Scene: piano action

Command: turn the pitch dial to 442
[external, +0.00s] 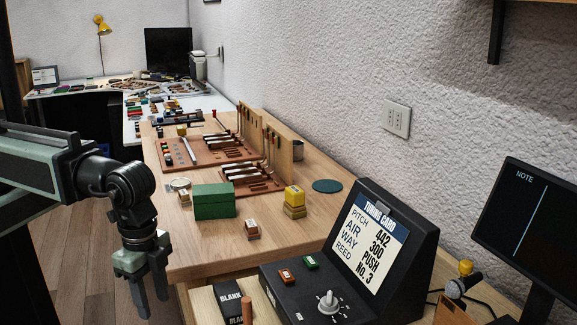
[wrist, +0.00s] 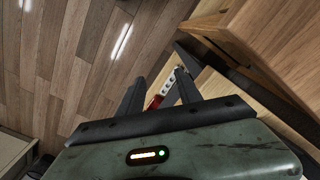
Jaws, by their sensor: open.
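The pitch dial (external: 327,302) is a pale knob with a ring of marks on the flat front of a black console (external: 270,287) at the lower right of the external view. The mark it points to is too small to read. A tuning card (external: 369,236) on the console's sloped face reads PITCH 442, AIR 300, WAY PUSH, REED No. 3. My gripper (external: 150,297) hangs pointing down at the lower left, left of the console and apart from the dial. It is open and empty. The wrist view shows its two fingers (wrist: 160,95) apart; the dial is not seen there.
A red button (external: 287,277) and a green button (external: 310,263) sit on the console behind the dial. A block marked BLANK (external: 230,302) stands left of it. The wooden bench (external: 290,237) carries a green box (external: 214,200) and yellow blocks (external: 294,199). A dark monitor (external: 530,230) stands right.

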